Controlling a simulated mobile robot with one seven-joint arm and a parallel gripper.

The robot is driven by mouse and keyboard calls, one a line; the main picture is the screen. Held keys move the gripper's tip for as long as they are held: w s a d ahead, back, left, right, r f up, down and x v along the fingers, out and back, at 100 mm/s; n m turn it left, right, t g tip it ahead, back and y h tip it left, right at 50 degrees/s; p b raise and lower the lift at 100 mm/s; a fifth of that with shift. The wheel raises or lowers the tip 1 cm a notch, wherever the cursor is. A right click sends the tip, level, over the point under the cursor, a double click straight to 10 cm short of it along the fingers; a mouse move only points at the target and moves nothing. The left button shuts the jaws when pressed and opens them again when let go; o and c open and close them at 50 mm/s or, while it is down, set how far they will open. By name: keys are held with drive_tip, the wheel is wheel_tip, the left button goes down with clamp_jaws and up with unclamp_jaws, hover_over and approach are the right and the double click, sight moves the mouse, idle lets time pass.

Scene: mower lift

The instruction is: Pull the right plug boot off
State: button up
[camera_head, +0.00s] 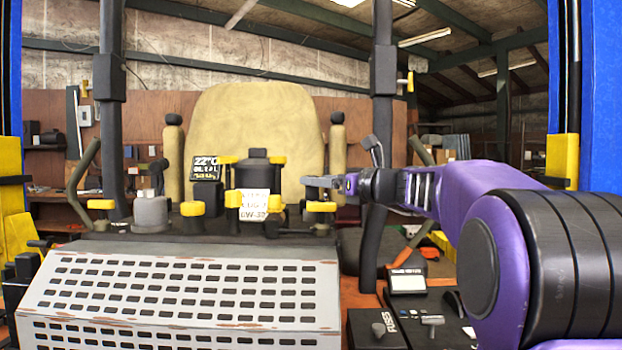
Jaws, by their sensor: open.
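My gripper (318,184) reaches in from the right at the end of my purple arm. It is open, points left, and its grey fingers look empty. Several black parts with yellow ends stand on the engine behind the slotted grey hood (190,290). The rightmost yellow-ended part (321,206) shows just below my fingertips. Another yellow-ended part (274,203) is a little to its left. I cannot tell for certain which part is the right plug boot, nor the depth gap between the gripper and these parts.
A black canister (257,172) with a white label stands left of my gripper. A tan seat (255,125) is behind. Dark upright posts (383,75) flank the mower. A black tool case (430,322) and an orange-handled tool (407,248) lie at lower right.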

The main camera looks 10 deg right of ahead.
drive_tip(key=shift+x, duration=1.55)
drive_tip(key=shift+c, duration=0.2)
clamp_jaws()
